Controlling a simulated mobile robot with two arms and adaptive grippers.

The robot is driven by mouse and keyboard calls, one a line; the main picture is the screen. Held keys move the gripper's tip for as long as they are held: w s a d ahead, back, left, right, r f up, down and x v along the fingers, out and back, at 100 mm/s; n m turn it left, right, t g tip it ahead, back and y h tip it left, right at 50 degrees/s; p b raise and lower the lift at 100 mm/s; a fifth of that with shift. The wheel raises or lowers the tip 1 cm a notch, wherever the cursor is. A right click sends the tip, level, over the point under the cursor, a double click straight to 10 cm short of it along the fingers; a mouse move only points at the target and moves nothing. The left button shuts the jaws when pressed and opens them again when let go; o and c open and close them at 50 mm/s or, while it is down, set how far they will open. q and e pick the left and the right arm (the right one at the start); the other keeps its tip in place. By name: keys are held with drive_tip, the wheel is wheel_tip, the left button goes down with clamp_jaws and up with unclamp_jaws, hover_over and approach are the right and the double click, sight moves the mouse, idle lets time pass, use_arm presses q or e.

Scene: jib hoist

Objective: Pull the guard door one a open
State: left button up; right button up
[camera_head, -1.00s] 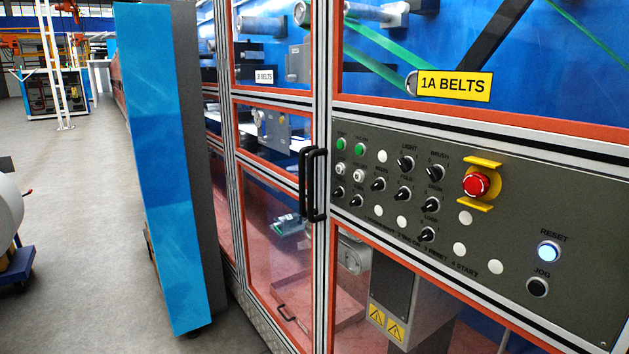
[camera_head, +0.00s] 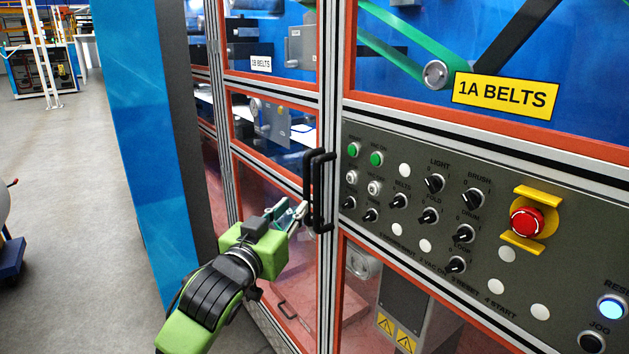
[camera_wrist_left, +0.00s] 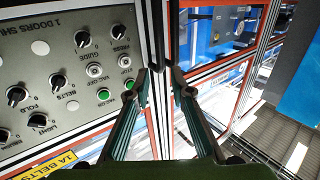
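The guard door one a (camera_head: 452,108) carries a yellow "1A BELTS" sign and has an orange-edged frame around windows and a grey control panel. It looks closed, flush with the neighbouring door. Two black upright handles (camera_head: 319,188) stand side by side at the seam between the doors. My left gripper (camera_head: 298,209) is just left of the handles' lower part, pointing at them. In the left wrist view, its two fingers (camera_wrist_left: 160,82) are spread, with the door seam behind the gap. Whether a fingertip touches a handle cannot be told. My right gripper is out of view.
The neighbouring door with the "1B BELTS" label (camera_head: 261,64) is left of the seam. A tall blue panel (camera_head: 150,130) stands out from the machine on the left. A red emergency button (camera_head: 527,222) sits on the control panel. Grey floor (camera_head: 75,200) is open at far left.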

sight(315, 182)
use_arm(q)
drive_tip(key=p+x, duration=0.3)
drive_tip(key=x, duration=1)
drive_tip(key=shift+w+d, duration=0.1)
drive_tip(key=shift+w, duration=0.2)
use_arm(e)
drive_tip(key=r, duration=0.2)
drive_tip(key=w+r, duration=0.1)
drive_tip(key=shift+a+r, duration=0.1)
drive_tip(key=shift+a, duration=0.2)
use_arm(q)
drive_tip(key=shift+c, duration=0.3)
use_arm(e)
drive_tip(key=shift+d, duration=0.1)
use_arm(q)
clamp_jaws()
